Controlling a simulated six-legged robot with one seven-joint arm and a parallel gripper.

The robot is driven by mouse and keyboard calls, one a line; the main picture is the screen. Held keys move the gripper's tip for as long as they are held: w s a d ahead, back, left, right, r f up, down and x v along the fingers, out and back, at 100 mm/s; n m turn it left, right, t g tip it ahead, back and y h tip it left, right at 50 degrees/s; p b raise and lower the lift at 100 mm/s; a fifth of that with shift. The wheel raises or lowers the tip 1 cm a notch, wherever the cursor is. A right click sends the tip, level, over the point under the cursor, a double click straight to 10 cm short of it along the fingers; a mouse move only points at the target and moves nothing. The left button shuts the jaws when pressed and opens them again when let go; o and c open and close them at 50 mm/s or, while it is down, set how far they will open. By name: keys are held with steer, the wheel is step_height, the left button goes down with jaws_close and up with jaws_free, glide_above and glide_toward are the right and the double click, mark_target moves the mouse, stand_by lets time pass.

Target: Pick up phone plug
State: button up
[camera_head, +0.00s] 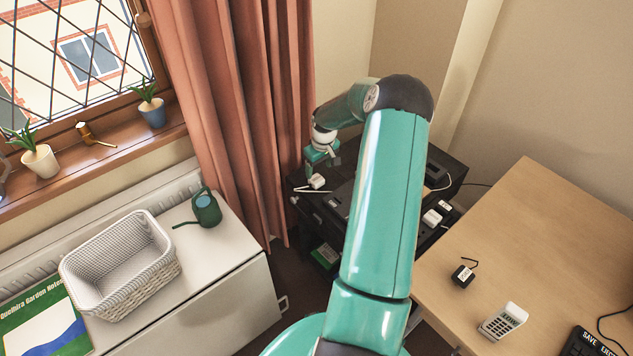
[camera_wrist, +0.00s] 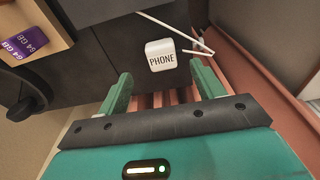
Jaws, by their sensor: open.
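The phone plug is a small white block with a white cable. In the wrist view the phone plug (camera_wrist: 161,56) shows the word PHONE and lies just beyond and between my fingertips. In the head view the phone plug (camera_head: 317,181) sits at the left end of the black cabinet top. My gripper (camera_wrist: 163,88) is open and empty, its two green fingers spread wide. In the head view my gripper (camera_head: 321,160) is close above the plug. I cannot tell if a finger touches it. My arm hides part of the cabinet.
The black cabinet (camera_head: 449,165) holds other white plugs (camera_head: 432,217) to the right of my arm. A wooden desk (camera_head: 530,220) stands at right with a black adapter (camera_head: 463,275) and a calculator-like handset (camera_head: 503,321). A white basket (camera_head: 120,262) and green watering can (camera_head: 206,208) stand at left.

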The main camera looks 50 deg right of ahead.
mark_target(316, 178)
steer(key=f, duration=0.3)
steer(key=w+f, duration=0.1)
steer(key=f, duration=0.3)
steer(key=shift+w, duration=0.2)
steer(key=c, duration=1)
